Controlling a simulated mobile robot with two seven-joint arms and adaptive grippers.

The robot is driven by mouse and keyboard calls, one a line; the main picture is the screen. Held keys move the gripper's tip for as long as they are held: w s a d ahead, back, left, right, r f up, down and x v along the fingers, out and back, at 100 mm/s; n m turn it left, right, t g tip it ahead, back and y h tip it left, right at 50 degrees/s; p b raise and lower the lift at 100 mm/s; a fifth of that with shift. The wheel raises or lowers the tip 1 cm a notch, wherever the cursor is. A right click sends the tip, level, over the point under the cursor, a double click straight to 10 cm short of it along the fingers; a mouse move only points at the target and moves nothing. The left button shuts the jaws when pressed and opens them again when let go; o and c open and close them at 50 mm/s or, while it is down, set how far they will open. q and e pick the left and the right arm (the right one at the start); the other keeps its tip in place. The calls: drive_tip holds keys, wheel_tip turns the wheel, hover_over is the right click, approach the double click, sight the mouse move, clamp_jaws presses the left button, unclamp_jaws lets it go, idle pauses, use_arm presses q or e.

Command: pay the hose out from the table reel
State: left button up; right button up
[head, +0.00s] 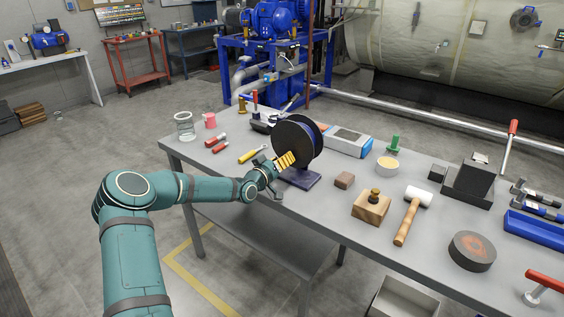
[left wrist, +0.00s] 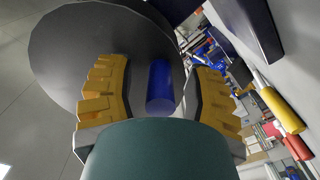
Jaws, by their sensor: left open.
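The table reel (head: 293,142) has black round flanges and stands upright on a dark base (head: 300,178) near the table's front edge. A strip of blue, seemingly the wound hose (head: 323,130), shows between its flanges. My left gripper (head: 286,160), with yellow ridged fingers, is at the reel's front left side. In the left wrist view my left gripper (left wrist: 160,90) is open, with a finger on either side of a short blue cylinder (left wrist: 160,82) in front of the dark flange (left wrist: 85,45). I cannot tell whether the cylinder is hose or a reel part, or whether the fingers touch it. My right gripper is not in view.
The grey table (head: 330,215) is cluttered. A yellow-handled tool (head: 252,154) lies left of the reel. A small brown block (head: 344,180), a wooden block (head: 370,207) and a mallet (head: 411,212) lie to its right.

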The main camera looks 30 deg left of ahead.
use_arm(q)
clamp_jaws()
drive_tip(key=shift+s, duration=0.1)
idle(0.3)
